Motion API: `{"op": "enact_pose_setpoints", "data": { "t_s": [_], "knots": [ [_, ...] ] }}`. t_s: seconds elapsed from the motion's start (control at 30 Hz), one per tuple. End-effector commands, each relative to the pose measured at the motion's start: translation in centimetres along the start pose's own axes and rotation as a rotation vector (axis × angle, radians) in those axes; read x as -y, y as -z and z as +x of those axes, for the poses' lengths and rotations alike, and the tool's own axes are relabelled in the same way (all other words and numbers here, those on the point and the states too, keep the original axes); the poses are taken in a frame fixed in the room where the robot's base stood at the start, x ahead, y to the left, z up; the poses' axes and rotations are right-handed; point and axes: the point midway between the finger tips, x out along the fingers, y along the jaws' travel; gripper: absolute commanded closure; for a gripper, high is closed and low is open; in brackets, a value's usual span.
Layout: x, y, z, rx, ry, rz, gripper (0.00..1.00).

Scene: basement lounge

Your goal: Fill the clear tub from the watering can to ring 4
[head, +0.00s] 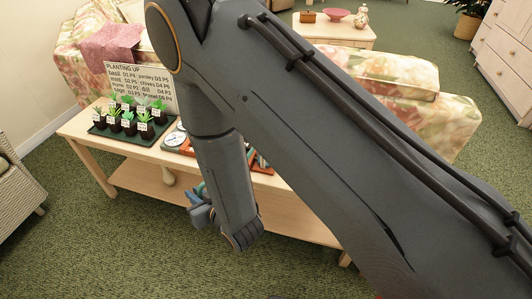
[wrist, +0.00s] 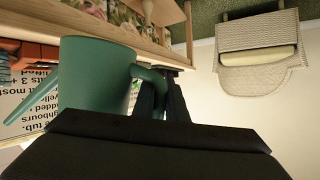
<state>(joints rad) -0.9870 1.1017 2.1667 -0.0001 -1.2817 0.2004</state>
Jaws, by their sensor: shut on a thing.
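My gripper (wrist: 160,92) is shut on the handle of a green watering can (wrist: 97,72) in the wrist view. The can's body is left of the fingers, and its thin spout (wrist: 35,98) points to the lower left. In the head view my gripper (head: 203,214) is in front of the long wooden table's front edge, below its top. Only a small teal part of the can (head: 196,193) shows there; my arm hides the rest. I cannot make out the clear tub in either view. No water is visible.
The wooden table (head: 80,128) holds a dark tray of potted seedlings (head: 98,130), a planting sign (head: 140,85) and a round dial (head: 174,139). My arm covers its right part. A floral sofa (head: 440,115) stands behind. A wicker chair (head: 18,205) is at left; green carpet is open in front.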

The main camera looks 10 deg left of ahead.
Motion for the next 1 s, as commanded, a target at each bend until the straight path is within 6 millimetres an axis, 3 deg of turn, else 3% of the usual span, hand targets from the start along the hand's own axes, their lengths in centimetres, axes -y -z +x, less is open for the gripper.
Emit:
{"op": "enact_pose_setpoints", "data": {
  "t_s": [0.1, 0.43, 1.0],
  "knots": [
    [0.3, -2.3, 0.9, -0.029, -0.055, -0.145, 1.00],
    [0.2, -2.0, 0.8, -0.039, -0.072, -0.177, 1.00],
    [1.1, 2.5, -1.2, -0.038, -0.071, -0.175, 1.00]
  ]
}}
